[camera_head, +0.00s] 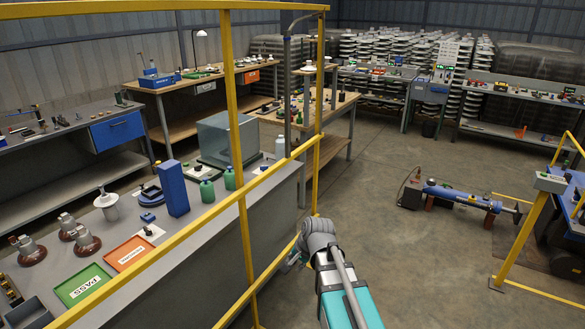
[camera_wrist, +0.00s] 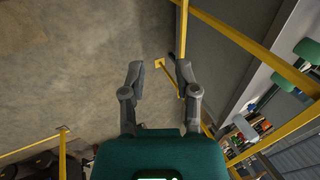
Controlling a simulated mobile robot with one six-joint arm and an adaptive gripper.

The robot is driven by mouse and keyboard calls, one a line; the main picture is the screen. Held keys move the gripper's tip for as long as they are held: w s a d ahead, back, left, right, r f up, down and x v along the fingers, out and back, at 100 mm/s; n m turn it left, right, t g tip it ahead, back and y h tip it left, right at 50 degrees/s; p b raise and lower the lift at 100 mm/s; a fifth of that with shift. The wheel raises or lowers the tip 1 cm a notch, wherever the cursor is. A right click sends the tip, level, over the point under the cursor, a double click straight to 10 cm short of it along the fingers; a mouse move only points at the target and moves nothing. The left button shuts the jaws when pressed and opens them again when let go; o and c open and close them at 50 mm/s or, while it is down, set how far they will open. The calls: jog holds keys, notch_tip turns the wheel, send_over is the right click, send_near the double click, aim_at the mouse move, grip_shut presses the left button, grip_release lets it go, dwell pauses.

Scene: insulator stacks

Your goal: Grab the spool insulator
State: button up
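My gripper (camera_wrist: 160,80) is open and empty in the wrist view, its two dark fingers apart above bare floor beside a yellow post. In the head view my gripper (camera_head: 291,262) shows small and partly hidden by my arm, next to the yellow railing. No spool insulator can be told for certain. On the near grey bench (camera_head: 215,245) stand a white disc-shaped insulator (camera_head: 107,207), several brown-based grey insulators (camera_head: 86,241) and a small dark piece on a white card (camera_head: 148,231). All are across the railing from my gripper and apart from it.
The yellow railing (camera_head: 243,205) runs between my arm and the near bench. The bench also bears a green PASS tray (camera_head: 82,286), an orange tray (camera_head: 129,252), a blue box (camera_head: 172,188) and green bottles (camera_head: 207,191). Open floor (camera_head: 400,245) lies to the right.

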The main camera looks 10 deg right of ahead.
jog(key=w+d+m+t+y+b, duration=0.1)
jog(key=w+d+m+t+b, duration=0.2)
jog(key=w+m, duration=0.8)
jog(key=w+d+r+m+t+y+b, duration=0.1)
jog(key=w+m+t+b, duration=0.3)
jog(key=w+m, duration=0.7)
jog(key=shift+d+r+m+t+b, duration=0.3)
jog(key=shift+d+t+b, duration=0.05)
jog(key=shift+d+t, duration=0.6)
jog(key=shift+w, duration=0.1)
jog(key=shift+o, duration=1.2)
